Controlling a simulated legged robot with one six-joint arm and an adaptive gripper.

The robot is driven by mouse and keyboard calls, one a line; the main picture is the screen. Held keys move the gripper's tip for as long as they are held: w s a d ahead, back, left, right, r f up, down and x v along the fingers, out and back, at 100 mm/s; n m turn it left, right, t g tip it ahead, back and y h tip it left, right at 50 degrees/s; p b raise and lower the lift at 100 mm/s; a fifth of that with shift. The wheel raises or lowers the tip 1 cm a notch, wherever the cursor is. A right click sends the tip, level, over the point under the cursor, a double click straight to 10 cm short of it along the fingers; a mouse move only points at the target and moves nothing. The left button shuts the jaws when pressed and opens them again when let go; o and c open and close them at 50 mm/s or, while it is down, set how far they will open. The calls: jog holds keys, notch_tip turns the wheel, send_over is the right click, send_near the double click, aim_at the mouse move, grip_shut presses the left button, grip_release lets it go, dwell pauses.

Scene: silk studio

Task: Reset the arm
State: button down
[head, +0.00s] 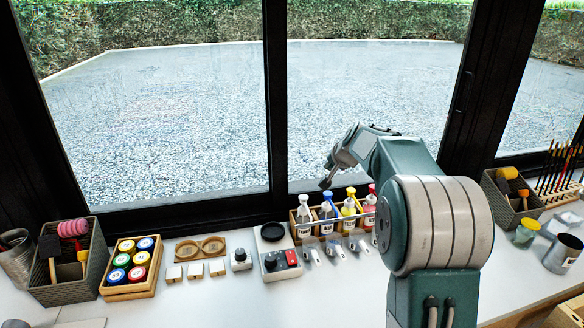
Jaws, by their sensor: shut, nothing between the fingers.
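My arm rises from the lower right of the head view, and its large round joint covers part of the bench. My gripper (328,180) is shut and empty. It points down and to the left, in front of the window, and in the picture it sits just above the row of bottles. It looks apart from them, though its distance from them is hard to judge.
A wooden rack of bottles (297,237) stands below my gripper. To its left are a black-and-white device (270,262), small white blocks (195,270), a wooden box of coloured jars (115,293) and a grey basket (91,280). Another basket (497,205) and a metal can (562,254) stand right.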

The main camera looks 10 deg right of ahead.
jog(key=s+a+r+n+g, duration=0.1)
jog(key=s+a+r, duration=0.1)
jog(key=s+a, duration=0.35)
jog(key=s+a+r+n, duration=0.2)
jog(key=s, duration=0.6)
jog(key=s+a+r+n+g, duration=0.1)
jog(key=s+a+r, duration=0.15)
jog(key=s, duration=0.45)
jog(key=s+a+f+n, duration=0.2)
jog(key=s+f, duration=0.1)
jog(key=s, duration=0.8)
jog(key=s+a+f+n+g, duration=0.1)
jog(key=s+f, duration=0.3)
jog(key=s, duration=0.7)
jog(key=shift+s+a+f+n+g+h, duration=0.2)
jog(key=shift+s+a+n+g+h, duration=0.1)
jog(key=shift+s+a+n+h, duration=0.15)
jog(key=shift+w, duration=0.1)
